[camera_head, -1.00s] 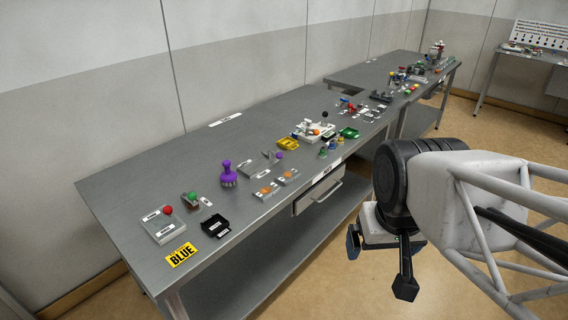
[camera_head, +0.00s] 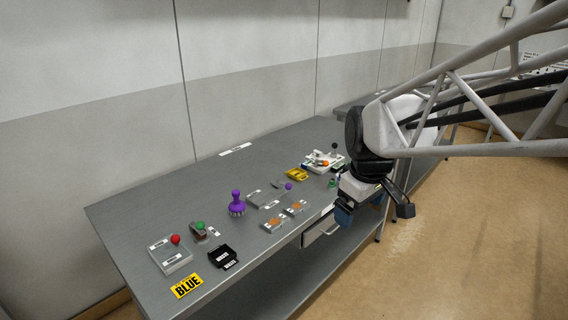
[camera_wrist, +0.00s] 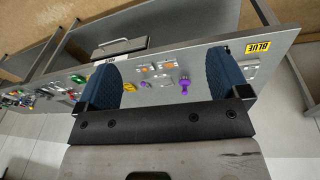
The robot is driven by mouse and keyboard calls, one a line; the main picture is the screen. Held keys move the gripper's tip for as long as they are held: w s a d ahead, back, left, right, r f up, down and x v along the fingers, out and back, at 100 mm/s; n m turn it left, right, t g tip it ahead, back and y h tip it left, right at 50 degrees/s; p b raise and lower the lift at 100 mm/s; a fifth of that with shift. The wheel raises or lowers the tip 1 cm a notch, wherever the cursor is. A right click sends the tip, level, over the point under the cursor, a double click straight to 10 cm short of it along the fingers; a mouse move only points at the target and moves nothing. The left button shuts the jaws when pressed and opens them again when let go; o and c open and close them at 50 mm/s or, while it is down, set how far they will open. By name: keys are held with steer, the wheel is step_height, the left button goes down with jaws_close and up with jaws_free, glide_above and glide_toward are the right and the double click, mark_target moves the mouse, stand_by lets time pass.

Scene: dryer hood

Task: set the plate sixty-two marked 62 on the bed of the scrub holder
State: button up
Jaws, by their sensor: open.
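My gripper (camera_head: 372,205) is open and empty, in the air off the bench's front edge, right of the small parts. In the wrist view the gripper (camera_wrist: 165,72) shows two wide-apart blue fingers, with the bench beyond them. No 62 can be read on any part, so I cannot tell which is plate sixty-two. A purple-handled scrub brush (camera_head: 237,204) stands upright on the bench; it also shows in the wrist view (camera_wrist: 184,84). Grey fixtures with a purple knob (camera_head: 270,197) lie right of it; I cannot tell whether one is the scrub holder.
The steel bench (camera_head: 150,215) has bare room at its back. On it are a red-knobbed block (camera_head: 170,258), a black tray (camera_head: 222,256), a yellow BLUE sign (camera_head: 187,286), two orange-topped pieces (camera_head: 272,224) and a yellow tray (camera_head: 297,174). A drawer (camera_head: 322,230) hangs below the front edge.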

steer(key=w+a+f+n, duration=0.2)
steer(key=w+n, duration=0.3)
steer(key=w, duration=0.8)
steer(key=n+g, duration=0.2)
steer(key=n, duration=1.3)
glide_above(297, 206)
steer(key=f, duration=2.1)
steer(key=shift+s+f, duration=0.25)
steer(key=shift+s, duration=0.05)
steer(key=shift+w+a+f, duration=0.15)
steer(key=shift+w+f, duration=0.05)
steer(key=shift+f, duration=0.05)
steer(key=shift+f, duration=0.1)
steer(key=shift+f, duration=1.2)
steer(key=shift+f, duration=0.1)
steer(key=shift+w+f, duration=0.2)
steer(key=shift+f, duration=2.3)
